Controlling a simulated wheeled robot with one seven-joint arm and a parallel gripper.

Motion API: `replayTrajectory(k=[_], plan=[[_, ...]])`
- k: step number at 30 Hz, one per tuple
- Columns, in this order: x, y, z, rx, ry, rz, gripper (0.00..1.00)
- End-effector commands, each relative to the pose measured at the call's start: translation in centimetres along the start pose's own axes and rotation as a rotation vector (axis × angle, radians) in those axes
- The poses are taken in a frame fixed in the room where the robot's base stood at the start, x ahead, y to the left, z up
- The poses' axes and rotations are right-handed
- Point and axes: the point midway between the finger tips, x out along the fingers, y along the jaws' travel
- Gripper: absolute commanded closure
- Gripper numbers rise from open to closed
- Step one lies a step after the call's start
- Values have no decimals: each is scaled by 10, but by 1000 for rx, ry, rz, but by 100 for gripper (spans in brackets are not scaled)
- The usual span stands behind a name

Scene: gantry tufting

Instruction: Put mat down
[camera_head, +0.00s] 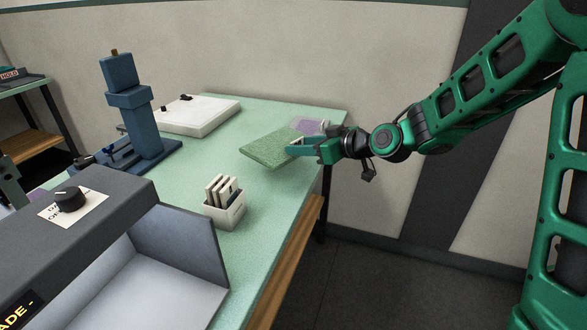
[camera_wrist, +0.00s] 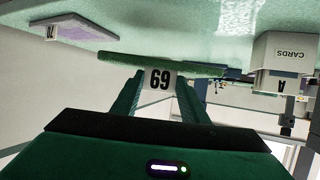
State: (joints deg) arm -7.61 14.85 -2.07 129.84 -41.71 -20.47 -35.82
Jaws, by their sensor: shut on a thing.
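My gripper (camera_head: 303,147) reaches in from the right and is shut on the mat's near edge at the tag. In the wrist view the tag sits between the two fingers, and the mat shows edge-on (camera_wrist: 175,64). I cannot tell whether its underside touches the table.
A purple pad (camera_head: 306,125) lies behind the mat. A white card box (camera_head: 227,211) stands in front of it. A white slab (camera_head: 196,115), a blue column press (camera_head: 132,105) and a grey bin machine (camera_head: 130,240) stand to the left. The table's right edge is close to my gripper.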

Motion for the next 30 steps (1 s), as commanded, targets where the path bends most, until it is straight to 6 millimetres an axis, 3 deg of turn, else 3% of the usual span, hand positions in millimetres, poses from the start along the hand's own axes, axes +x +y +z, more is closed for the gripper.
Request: replayTrajectory(k=[6, 13, 21, 28, 29, 30], plan=[[11, 4, 35, 5, -3, 6, 86], [16, 5, 47, 4, -1, 7, 86], [28, 4, 78, 6, -3, 7, 86], [29, 4, 79, 3, -2, 7, 86], [29, 4, 80, 4, -2, 7, 53], [29, 4, 80, 4, -2, 7, 43]])
